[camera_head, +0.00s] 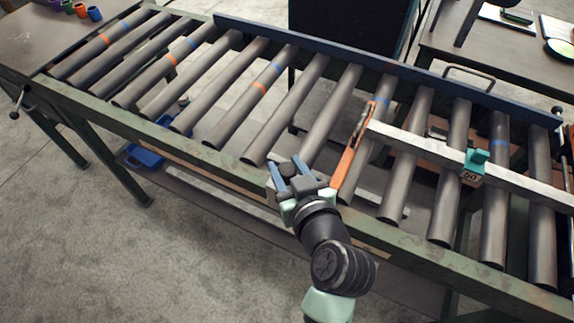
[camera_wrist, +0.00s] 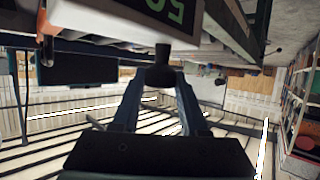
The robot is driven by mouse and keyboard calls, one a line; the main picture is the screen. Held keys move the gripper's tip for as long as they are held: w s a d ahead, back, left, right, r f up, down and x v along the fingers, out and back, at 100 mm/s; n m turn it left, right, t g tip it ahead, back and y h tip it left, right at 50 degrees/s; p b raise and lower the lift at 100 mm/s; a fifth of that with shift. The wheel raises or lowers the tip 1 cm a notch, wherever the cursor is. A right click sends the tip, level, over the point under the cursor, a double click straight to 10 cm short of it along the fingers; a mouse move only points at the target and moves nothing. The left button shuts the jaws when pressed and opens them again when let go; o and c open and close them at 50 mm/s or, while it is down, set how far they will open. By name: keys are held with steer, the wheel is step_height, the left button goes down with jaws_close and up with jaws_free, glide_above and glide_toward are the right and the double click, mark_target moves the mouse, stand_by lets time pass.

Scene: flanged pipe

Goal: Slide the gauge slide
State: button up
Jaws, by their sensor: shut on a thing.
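My gripper (camera_head: 286,164) is at the front rail of the roller conveyor, left of the orange bar. In the wrist view its blue fingers (camera_wrist: 158,80) are shut on a round black knob (camera_wrist: 160,72). The knob shows as a dark spot between the fingers in the head view (camera_head: 289,171). I cannot tell for sure whether the knob belongs to the gauge slide. A teal block (camera_head: 476,160) with digits sits on a pale rail (camera_head: 420,145), apart from my gripper.
A blue bin (camera_head: 146,157) is below. Coloured cups (camera_head: 80,10) stand at far left.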

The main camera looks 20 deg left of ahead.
jaws_close()
stand_by(0.8)
steer(key=shift+a, duration=0.1)
